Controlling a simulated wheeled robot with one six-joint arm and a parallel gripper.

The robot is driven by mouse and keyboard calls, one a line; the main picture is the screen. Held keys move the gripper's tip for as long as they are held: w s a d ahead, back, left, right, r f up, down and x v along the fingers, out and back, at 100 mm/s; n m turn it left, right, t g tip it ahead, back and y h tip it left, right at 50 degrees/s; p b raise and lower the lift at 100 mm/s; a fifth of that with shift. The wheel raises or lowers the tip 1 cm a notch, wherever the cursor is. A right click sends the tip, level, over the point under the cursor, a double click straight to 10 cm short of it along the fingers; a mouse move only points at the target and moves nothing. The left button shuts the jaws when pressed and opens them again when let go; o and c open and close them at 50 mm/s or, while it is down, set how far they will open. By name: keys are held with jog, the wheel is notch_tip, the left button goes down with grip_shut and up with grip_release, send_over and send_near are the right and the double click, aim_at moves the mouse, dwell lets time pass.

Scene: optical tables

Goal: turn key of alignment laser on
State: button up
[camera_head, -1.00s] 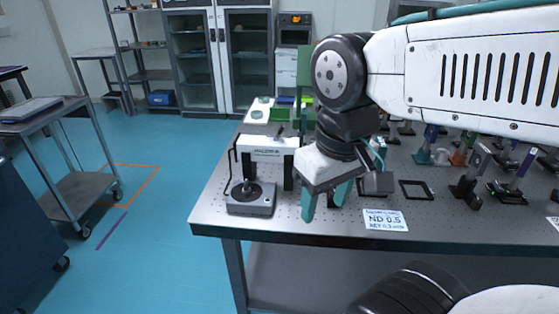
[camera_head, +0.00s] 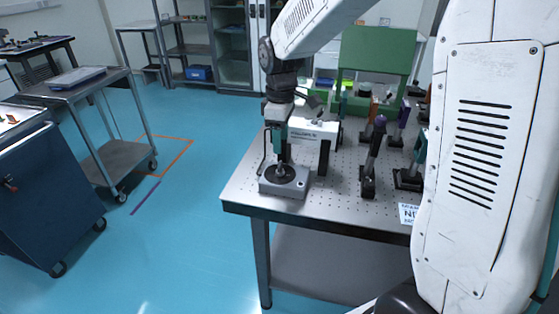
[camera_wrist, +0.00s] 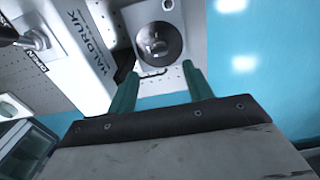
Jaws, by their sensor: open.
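The alignment laser appears to be the white housing (camera_head: 313,133) on the near left of the optical table. In the wrist view its lettered side (camera_wrist: 85,50) fills the left. A silver knob-like part (camera_wrist: 38,40) sits on it beside a small label; I cannot tell whether it is the key. My gripper (camera_wrist: 160,88) is open and empty, its two green fingers apart. In the head view my gripper (camera_head: 282,148) points down beside the housing, above a grey box with a round dark disc (camera_head: 284,182). That box (camera_wrist: 158,38) lies beyond the fingertips in the wrist view.
Posts with mounted optics, including a dark one (camera_head: 370,165), stand right of the laser on the perforated table (camera_head: 320,203). A green panel (camera_head: 378,55) stands behind. A grey cart (camera_head: 115,150) and a blue cabinet (camera_head: 50,200) stand left, with clear floor between.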

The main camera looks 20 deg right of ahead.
aim_at(280, 163)
notch_tip(280, 163, down, 8)
jog(key=shift+w, duration=0.15)
dwell(0.3)
jog(key=c, duration=1)
